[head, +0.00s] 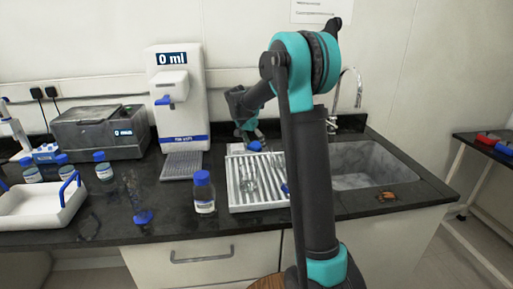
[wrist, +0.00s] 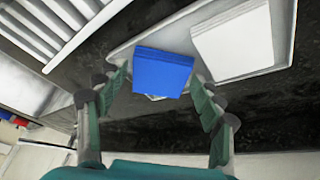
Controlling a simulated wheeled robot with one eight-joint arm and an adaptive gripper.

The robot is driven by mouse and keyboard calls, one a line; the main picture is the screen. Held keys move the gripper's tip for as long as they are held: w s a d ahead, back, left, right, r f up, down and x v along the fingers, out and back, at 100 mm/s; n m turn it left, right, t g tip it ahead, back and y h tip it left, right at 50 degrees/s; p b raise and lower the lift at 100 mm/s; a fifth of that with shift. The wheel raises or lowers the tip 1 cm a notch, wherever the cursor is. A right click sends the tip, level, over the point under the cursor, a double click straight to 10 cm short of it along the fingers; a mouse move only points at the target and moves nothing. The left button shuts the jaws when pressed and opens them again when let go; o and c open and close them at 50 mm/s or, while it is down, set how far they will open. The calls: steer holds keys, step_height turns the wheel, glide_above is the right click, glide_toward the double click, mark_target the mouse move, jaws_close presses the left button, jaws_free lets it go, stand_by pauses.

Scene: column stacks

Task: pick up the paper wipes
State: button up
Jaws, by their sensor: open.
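A blue block-shaped pack (wrist: 162,72) and a white block-shaped pack (wrist: 232,42) lie side by side on a pale tray (wrist: 277,64) in the wrist view. I cannot tell from any label which is the paper wipes. My gripper (wrist: 158,101) is open, with its fingers spread to either side of the blue pack; I cannot tell whether they touch it. In the head view my gripper (head: 249,136) is behind the drying rack, just above a small blue thing (head: 255,146). My arm hides part of this area.
A white ribbed drying rack (head: 235,207) with glassware stands in front of the gripper. The sink (head: 355,170) is to the right, with a brown object (head: 387,196) on its front edge. A blue-capped bottle (head: 204,195) and a water dispenser (head: 180,95) are to the left.

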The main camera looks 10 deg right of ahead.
mark_target(255, 145)
steer(key=shift+c, duration=0.3)
steer(key=c, duration=0.5)
step_height(255, 145, up, 20)
steer(key=shift+r, duration=0.1)
